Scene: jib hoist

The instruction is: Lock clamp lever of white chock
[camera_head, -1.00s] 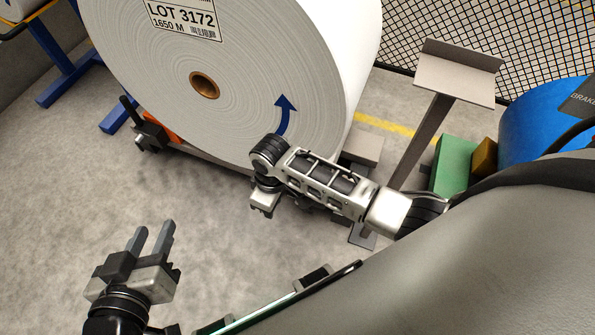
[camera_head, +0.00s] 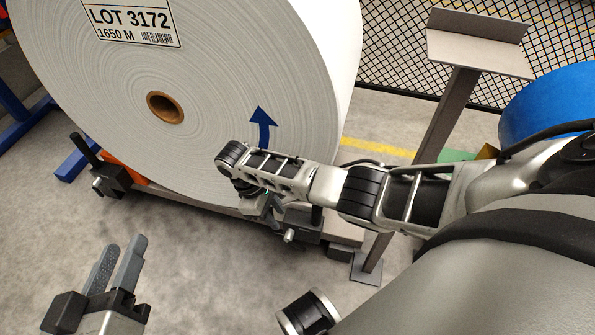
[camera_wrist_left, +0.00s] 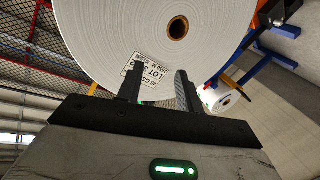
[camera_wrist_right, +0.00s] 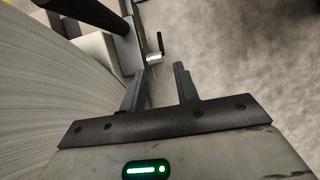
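My right gripper (camera_head: 262,210) is open and empty at the right lower side of the big paper roll (camera_head: 215,65). Close to its right is a dark clamp (camera_head: 305,228) with a silver pin and a short upright black lever (camera_head: 316,214). The right wrist view shows a silver pin (camera_wrist_right: 154,60) and thin black lever (camera_wrist_right: 160,42) beyond the open fingers (camera_wrist_right: 160,85), apart from them. A pale block (camera_wrist_right: 95,45) beside it may be the white chock; my arm hides much of it. My left gripper (camera_head: 122,262) is open and empty, low at left.
An orange chock (camera_head: 125,165) with a black clamp and lever (camera_head: 84,150) sits at the roll's left side. A grey post stand (camera_head: 445,120), a blue drum (camera_head: 550,100) and a mesh fence (camera_head: 395,50) are at right. The floor in front is clear.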

